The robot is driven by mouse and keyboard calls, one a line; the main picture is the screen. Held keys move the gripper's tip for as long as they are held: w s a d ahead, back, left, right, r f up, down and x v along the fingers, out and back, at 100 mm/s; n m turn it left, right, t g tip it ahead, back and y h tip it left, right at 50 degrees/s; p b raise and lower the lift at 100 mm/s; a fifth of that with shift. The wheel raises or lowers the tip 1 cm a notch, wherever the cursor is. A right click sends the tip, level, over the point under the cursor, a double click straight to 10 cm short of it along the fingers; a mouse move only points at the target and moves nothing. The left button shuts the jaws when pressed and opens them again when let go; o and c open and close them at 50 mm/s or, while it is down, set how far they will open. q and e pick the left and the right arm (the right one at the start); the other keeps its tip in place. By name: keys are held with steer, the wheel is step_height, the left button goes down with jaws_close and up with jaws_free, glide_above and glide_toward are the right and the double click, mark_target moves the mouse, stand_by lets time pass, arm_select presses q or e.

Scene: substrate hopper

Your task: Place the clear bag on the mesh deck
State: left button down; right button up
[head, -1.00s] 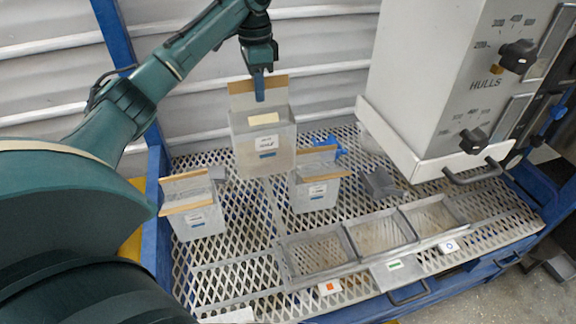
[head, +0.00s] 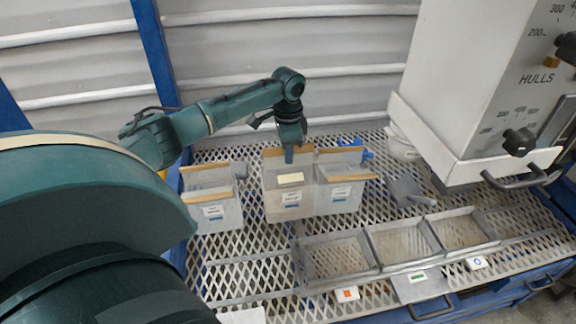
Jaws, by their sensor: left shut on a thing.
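My left gripper (head: 289,155) is shut on the tan top edge of a clear bag (head: 288,205) with a pale yellow patch and a white label. The bag is upright, at or just above the mesh deck (head: 235,265); I cannot tell whether its base touches. A second clear bag (head: 340,198) stands close against its right side, partly overlapped in view. A third clear bag (head: 214,213) stands on the deck to the left, with a small gap. My right gripper is not in view.
A three-part metal tray (head: 375,252) lies at the deck's front, with small marked tags by it. A grey scoop (head: 408,190) lies right of the bags. The white HULLS hopper (head: 470,90) overhangs the right side. Open mesh lies front left.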

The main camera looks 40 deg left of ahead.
mark_target(288, 167)
arm_select(q)
step_height(288, 167, down, 3)
steer(key=shift+f+b, duration=0.15)
steer(key=shift+b, duration=0.15)
steer(key=shift+f, duration=0.45)
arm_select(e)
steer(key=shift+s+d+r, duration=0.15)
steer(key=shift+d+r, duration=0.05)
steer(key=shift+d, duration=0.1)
arm_select(q)
steer(key=shift+f, duration=0.1)
steer(key=c, duration=1.5)
jaws_free()
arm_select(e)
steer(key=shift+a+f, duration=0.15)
arm_select(q)
step_height(288, 167, up, 11)
steer(key=shift+f+p, duration=0.1)
steer(key=shift+p, duration=0.9)
steer(key=shift+r, duration=0.7)
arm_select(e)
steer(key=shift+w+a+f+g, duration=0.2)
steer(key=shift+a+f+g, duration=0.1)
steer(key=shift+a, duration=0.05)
